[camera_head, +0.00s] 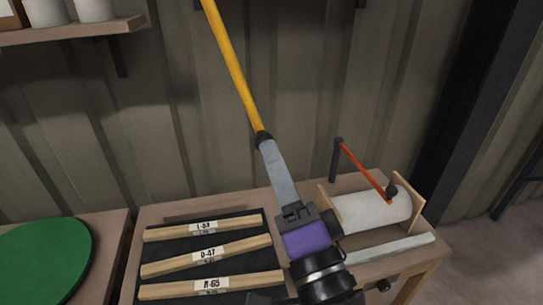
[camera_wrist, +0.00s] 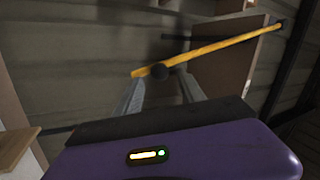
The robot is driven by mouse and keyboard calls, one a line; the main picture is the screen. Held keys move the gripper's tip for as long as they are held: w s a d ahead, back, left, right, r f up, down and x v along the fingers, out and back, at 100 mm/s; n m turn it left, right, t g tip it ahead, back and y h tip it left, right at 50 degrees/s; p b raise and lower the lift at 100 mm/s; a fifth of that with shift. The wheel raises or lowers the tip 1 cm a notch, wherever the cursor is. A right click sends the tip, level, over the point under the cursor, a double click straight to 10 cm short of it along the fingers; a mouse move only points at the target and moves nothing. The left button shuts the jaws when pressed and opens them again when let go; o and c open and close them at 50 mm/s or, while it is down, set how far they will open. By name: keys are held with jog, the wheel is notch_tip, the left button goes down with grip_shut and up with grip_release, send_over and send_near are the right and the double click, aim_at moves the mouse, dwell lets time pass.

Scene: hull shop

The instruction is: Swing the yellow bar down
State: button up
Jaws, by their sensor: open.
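The yellow bar (camera_head: 231,70) slants down from the top of the head view against the ribbed wall. In the wrist view the yellow bar (camera_wrist: 225,44) crosses beyond my gripper (camera_wrist: 160,82). My gripper is open; I cannot tell whether a finger touches the ball or bar.
A bench below bears labelled wooden pieces (camera_head: 206,255) on a dark mat. To the right are a white roll (camera_head: 372,212), a red bar (camera_head: 364,171) with a dark knob, and a pale strip (camera_head: 395,248). A green disc (camera_head: 45,258) lies left; a shelf (camera_head: 70,30) hangs upper left.

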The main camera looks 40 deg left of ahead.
jog(key=v, duration=0.5)
jog(key=shift+b, duration=0.4)
jog(key=s+d+f+n+t+h, duration=0.15)
jog(key=d+f+h, duration=0.25)
jog(key=d, duration=0.4)
jog(key=d+f+n+t+h+p, duration=0.1)
jog(key=d+f+t+h, duration=0.2)
jog(key=d+f, duration=0.35)
jog(key=s+d+f+n+t+h, duration=0.1)
jog(key=d+f+t+h, duration=0.2)
jog(key=d, duration=0.6)
jog(key=s+d+f+g+h, duration=0.1)
jog(key=s+d+f+h, duration=0.2)
jog(key=s+d, duration=0.2)
jog(key=s+d+f+g+h+p, duration=0.1)
jog(key=s+d+f+h, duration=0.2)
jog(key=s, duration=0.5)
jog(key=s+d+f+m+g+h+p, duration=0.1)
jog(key=s+d+f+g+h, duration=0.1)
jog(key=s+d, duration=0.4)
jog(key=shift+s+d+f+h, duration=0.35)
jog(key=shift+s+f+h, duration=0.15)
jog(key=shift+s, duration=0.1)
